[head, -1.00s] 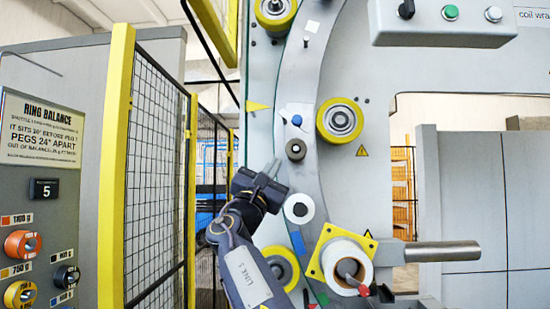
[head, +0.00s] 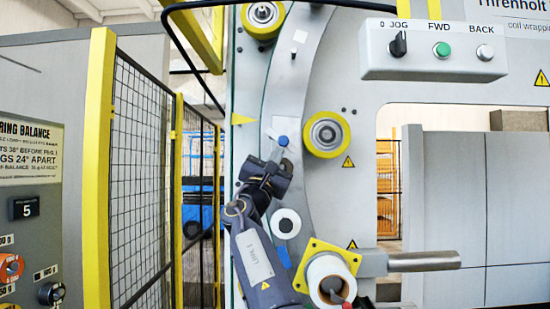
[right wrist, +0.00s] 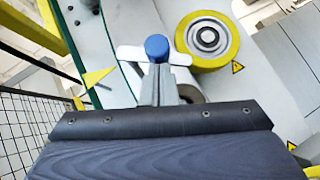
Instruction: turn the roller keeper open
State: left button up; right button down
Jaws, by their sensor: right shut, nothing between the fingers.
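The keeper appears to be the white bar with a blue knob (head: 283,141) on the curved grey ring of the machine. In the right wrist view the white bar (right wrist: 127,53) lies crosswise, with the blue knob (right wrist: 157,48) near its middle. My right gripper (head: 275,157) is shut and empty, its fingertips just below the knob. In the right wrist view the shut fingers (right wrist: 158,84) point up at the knob and overlap the bar's lower edge; I cannot tell whether they touch. A dark round peg (right wrist: 189,94) is partly hidden behind the fingers. My left gripper is not in view.
A yellow roller (head: 326,134) sits right of the knob, and another (head: 263,15) above. A white roll on a yellow plate (head: 318,248) and a steel bar (head: 425,261) stick out lower right. A mesh fence (head: 142,170) stands left; a control box (head: 434,50) hangs upper right.

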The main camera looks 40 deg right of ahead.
aim_at(289, 148)
jog(key=shift+s+d+n+t+y+b, duration=0.1)
jog(key=shift+n+t+y+b, duration=0.15)
jog(key=shift+n+t, duration=0.5)
jog(key=shift+s+d+n+t+y+b, duration=0.1)
jog(key=shift+n+t+y+b, duration=0.15)
jog(key=shift+n+t, duration=0.45)
jog(key=n+t+y, duration=0.1)
jog(key=n, duration=0.1)
jog(key=d+n+t+y+b, duration=0.1)
jog(key=s+r+n+t+b, duration=0.1)
jog(key=n+t, duration=0.1)
jog(key=shift+d+n+y, duration=0.15)
jog(key=shift+n+y, duration=0.2)
jog(key=shift+y, duration=0.05)
jog(key=shift+s+d+r+n+t+y, duration=0.1)
jog(key=shift+n+t+y, duration=0.25)
jog(key=shift+n, duration=0.15)
jog(key=shift+s+d+r, duration=0.25)
jog(key=shift+r, duration=0.15)
jog(key=shift+s+d+r+p, duration=0.25)
jog(key=shift+d+r+p, duration=0.1)
jog(key=shift+r, duration=0.3)
jog(key=shift+s+d+r+p, duration=0.2)
jog(key=shift+d+r+p, duration=0.1)
jog(key=shift+r, duration=0.3)
